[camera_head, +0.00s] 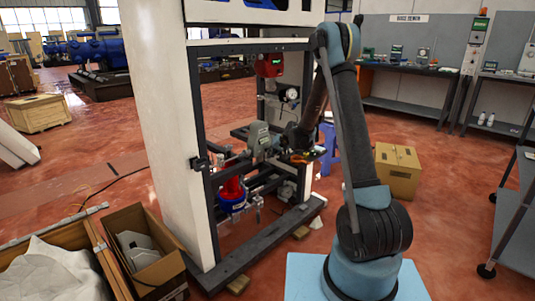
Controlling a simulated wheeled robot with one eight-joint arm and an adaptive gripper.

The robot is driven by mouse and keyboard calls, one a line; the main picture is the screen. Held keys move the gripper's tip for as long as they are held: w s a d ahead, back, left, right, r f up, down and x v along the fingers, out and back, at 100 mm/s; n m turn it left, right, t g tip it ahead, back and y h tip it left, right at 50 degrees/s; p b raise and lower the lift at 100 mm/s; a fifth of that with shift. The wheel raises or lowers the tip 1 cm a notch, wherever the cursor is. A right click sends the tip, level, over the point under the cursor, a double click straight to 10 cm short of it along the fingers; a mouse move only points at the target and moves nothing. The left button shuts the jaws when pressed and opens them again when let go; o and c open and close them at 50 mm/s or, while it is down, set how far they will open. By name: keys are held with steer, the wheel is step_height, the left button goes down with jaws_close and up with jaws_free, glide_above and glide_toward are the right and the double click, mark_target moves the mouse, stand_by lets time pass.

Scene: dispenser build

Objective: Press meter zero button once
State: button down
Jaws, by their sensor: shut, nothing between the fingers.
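A dispenser frame (197,107) with white side panels and an open front stands in the middle of the view. Inside it, a red unit with a small display (269,65) hangs at the top, and a round white-faced gauge (290,94) sits below it to the right. A grey housing (259,138) sits at mid height. I cannot tell which of these is the meter, and the zero button is too small to make out. My gripper (297,157) is shut and empty, low in the frame's opening, just right of the grey housing. I cannot tell whether it touches anything.
A red and blue part (232,196) sits low in the frame. A cardboard box (397,171) stands on the floor to the right. An open box (150,255) and a crate stand at the front left. Shelving (515,225) is at the right edge.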

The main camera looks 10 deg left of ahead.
steer(key=shift+w+a, duration=0.25)
steer(key=shift+a, duration=0.1)
stand_by(0.9)
steer(key=shift+d, duration=0.1)
steer(key=shift+s+d, duration=0.55)
steer(key=shift+d, duration=0.05)
stand_by(0.4)
steer(key=s+d, duration=0.1)
steer(key=d, duration=0.1)
steer(key=s+d, duration=0.2)
stand_by(0.4)
stand_by(0.5)
